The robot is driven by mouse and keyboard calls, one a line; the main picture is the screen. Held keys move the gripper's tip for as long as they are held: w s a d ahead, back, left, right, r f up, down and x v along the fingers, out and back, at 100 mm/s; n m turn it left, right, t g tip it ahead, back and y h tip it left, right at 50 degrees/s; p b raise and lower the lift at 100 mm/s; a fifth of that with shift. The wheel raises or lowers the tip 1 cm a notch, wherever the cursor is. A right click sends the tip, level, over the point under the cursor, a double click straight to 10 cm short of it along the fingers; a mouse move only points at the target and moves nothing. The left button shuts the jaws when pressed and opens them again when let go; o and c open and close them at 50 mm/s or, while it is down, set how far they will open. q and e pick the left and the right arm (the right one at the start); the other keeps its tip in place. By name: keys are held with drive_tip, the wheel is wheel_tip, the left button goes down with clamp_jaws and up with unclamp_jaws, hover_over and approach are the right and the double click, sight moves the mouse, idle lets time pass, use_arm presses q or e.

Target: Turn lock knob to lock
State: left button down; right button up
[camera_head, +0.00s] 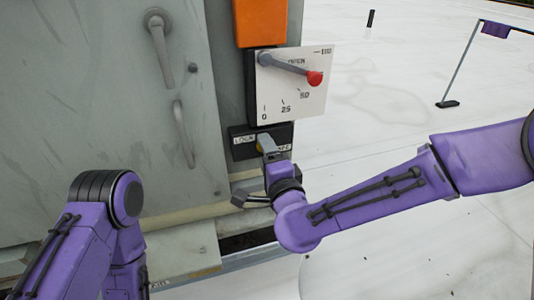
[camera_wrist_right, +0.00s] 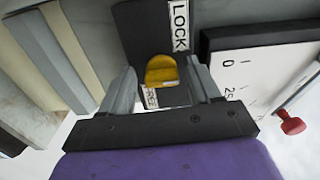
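The yellow lock knob (camera_wrist_right: 162,71) sits on a dark plate (camera_head: 240,153) low on the grey cabinet, below the dial panel. In the right wrist view, a LOCK label (camera_wrist_right: 180,25) is above and right of the knob, and a partly hidden FREE label (camera_wrist_right: 151,98) is below it. My right gripper (camera_wrist_right: 163,80) is open, with one finger on each side of the knob and a small gap showing on both sides. In the head view the gripper hides most of the knob. My left arm is at the lower left; its gripper is not visible.
A white dial panel (camera_head: 308,101) with a grey lever and red knob (camera_head: 315,78) is just above. An orange box (camera_head: 260,24) tops it. Two grey door handles (camera_head: 159,45) (camera_head: 183,134) stick out at left.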

drive_tip(key=p+v, duration=0.6)
drive_tip(key=v, duration=0.4)
drive_tip(key=shift+s, duration=0.25)
idle(0.4)
